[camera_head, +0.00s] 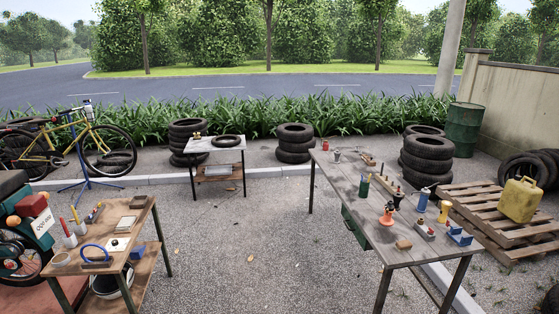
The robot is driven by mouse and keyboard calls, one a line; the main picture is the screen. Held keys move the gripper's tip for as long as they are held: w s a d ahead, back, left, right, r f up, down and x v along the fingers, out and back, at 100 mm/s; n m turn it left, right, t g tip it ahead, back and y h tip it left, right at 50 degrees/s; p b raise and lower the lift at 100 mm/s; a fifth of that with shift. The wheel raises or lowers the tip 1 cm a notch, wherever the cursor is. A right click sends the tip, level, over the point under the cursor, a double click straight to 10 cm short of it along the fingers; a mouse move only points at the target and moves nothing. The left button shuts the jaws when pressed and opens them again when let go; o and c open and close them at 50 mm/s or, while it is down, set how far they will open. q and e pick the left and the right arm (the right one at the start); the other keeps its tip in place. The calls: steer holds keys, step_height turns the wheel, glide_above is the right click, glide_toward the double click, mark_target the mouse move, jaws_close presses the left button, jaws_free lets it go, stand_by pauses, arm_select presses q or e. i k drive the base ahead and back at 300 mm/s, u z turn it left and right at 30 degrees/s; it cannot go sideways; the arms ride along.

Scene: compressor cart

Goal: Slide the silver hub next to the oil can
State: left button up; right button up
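A small silvery piece (337,155), which may be the silver hub, stands at the far end of the long table (378,236). It is too small to make out clearly. A small red can (326,145) is close to it at the table's far edge. An orange piece with a flared base (387,214) stands nearer, mid-table. I cannot tell which of these, if any, is the oil can. Neither of my grippers is in view.
The long table also holds a green bottle (364,187), a blue can (423,200) and a yellow cylinder (444,211). A tool table (143,222) is at left; a small table (216,145) stands behind. Pallets (487,209) lie at right. Open gravel (250,240) separates the tables.

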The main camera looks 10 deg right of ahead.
mark_target(337, 154)
steer(key=i, duration=1.9)
steer(key=z, duration=2.65)
steer(key=i, duration=1.85)
steer(key=u, duration=2.25)
